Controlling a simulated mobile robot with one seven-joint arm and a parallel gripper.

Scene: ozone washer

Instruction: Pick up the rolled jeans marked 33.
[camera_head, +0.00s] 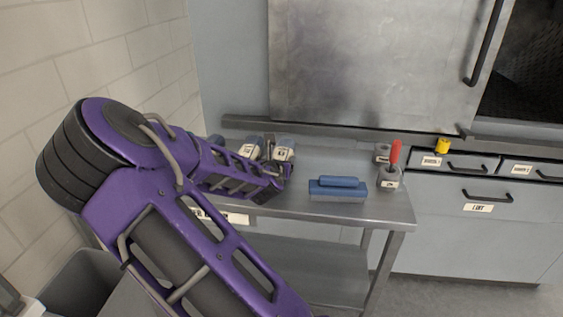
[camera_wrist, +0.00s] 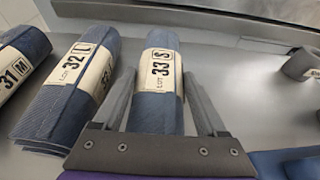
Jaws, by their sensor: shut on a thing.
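The rolled jeans marked 33 (camera_wrist: 156,110) are a blue denim roll with a cream band reading "33 S" in the wrist view. They lie on the metal table between the two fingers of my gripper (camera_wrist: 158,95), which is shut on them. In the head view the roll (camera_head: 285,143) shows behind the tip of my purple arm, and my gripper (camera_head: 277,178) is partly hidden there. The roll marked 32 L (camera_wrist: 72,90) lies just left of my left finger. The roll marked 31 M (camera_wrist: 22,65) lies farther left.
A blue-topped brush (camera_head: 338,188) stands on the metal table (camera_head: 390,212) to the right. A grey holder with a red handle (camera_head: 394,160) is beyond it. A yellow object (camera_head: 442,145) sits above the labelled drawers. A metal door is behind the table.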

